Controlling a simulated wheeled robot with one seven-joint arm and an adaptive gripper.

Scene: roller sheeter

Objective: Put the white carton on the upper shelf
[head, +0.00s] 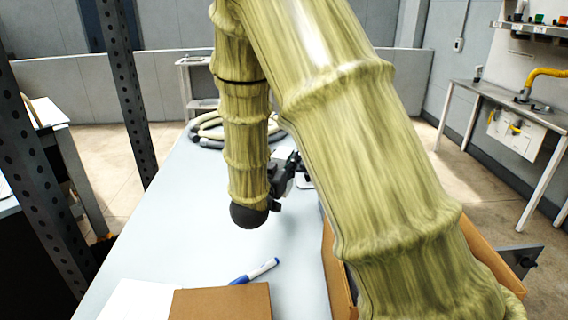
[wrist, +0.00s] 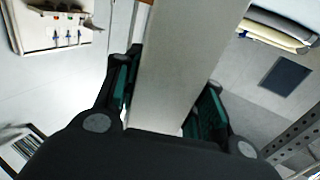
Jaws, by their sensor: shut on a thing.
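My gripper (wrist: 166,92) is shut on the white carton (wrist: 185,45) in the wrist view. Its green-padded fingers lie on both sides of the carton. The carton looks pale grey-white and runs up past the top edge of the picture, so its far end is cut off. In the head view my gripper (head: 286,175) is a small dark shape above the table, mostly hidden behind my arm. The carton cannot be made out there. I cannot tell which surface is the upper shelf.
Perforated dark posts (head: 128,90) stand at the left. On the pale table (head: 200,235) lie a blue-and-white marker (head: 254,271), a brown box (head: 220,302) and a coiled hose (head: 205,128). An open cardboard box (head: 335,275) sits at the right. A bench (head: 500,97) stands farther right.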

